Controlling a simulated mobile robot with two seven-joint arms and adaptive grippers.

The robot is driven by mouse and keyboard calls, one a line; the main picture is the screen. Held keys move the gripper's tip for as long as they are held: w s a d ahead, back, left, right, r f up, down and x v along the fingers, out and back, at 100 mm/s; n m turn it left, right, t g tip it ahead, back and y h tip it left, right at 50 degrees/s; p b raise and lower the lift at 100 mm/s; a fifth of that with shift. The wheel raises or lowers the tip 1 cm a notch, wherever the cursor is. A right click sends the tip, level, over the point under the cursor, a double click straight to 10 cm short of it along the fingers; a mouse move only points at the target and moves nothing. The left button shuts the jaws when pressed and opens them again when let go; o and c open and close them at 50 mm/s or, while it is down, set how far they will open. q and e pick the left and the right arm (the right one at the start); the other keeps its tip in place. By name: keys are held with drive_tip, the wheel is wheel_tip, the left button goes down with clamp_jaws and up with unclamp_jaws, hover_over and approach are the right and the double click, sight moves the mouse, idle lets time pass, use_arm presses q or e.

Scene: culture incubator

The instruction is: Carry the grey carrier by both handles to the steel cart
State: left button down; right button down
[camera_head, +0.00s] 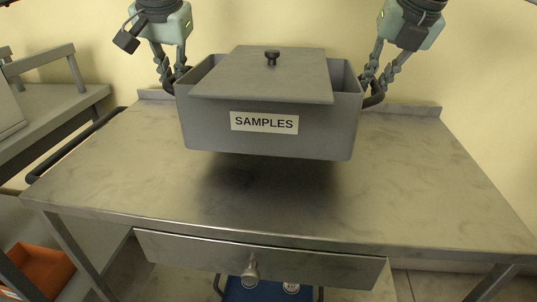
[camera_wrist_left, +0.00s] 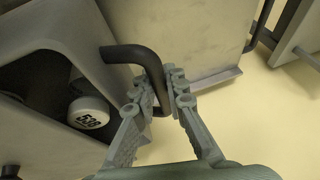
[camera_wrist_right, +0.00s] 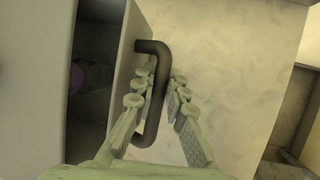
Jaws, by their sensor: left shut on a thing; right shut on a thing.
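The grey carrier (camera_head: 266,130) with a SAMPLES label hangs level above the steel cart (camera_head: 266,205), with a shadow on the top below it. A loose-looking grey lid (camera_head: 262,78) with a black knob lies askew on it, leaving gaps at both sides. My left gripper (camera_head: 179,76) is shut on the black handle at the carrier's left end, and this handle (camera_wrist_left: 135,52) shows in the left wrist view. My right gripper (camera_head: 370,80) is shut on the other black handle (camera_wrist_right: 152,100). A white-capped item marked E538 (camera_wrist_left: 88,112) lies inside the carrier.
The cart top is otherwise bare. The cart has a black push bar (camera_head: 75,145) at its left and a drawer (camera_head: 260,258) in front. A grey bench (camera_head: 55,110) stands at the left, with an orange bin (camera_head: 42,268) below. A wall is behind.

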use_arm(q)
drive_tip(key=shift+w+a+f, duration=0.1)
drive_tip(key=shift+w+a, duration=0.05)
drive_tip(key=shift+a, duration=0.05)
use_arm(e)
drive_tip(key=shift+w+f, duration=0.1)
drive_tip(key=shift+w, duration=0.05)
use_arm(q)
drive_tip(key=shift+f, duration=0.1)
use_arm(e)
drive_tip(key=shift+d+f, duration=0.1)
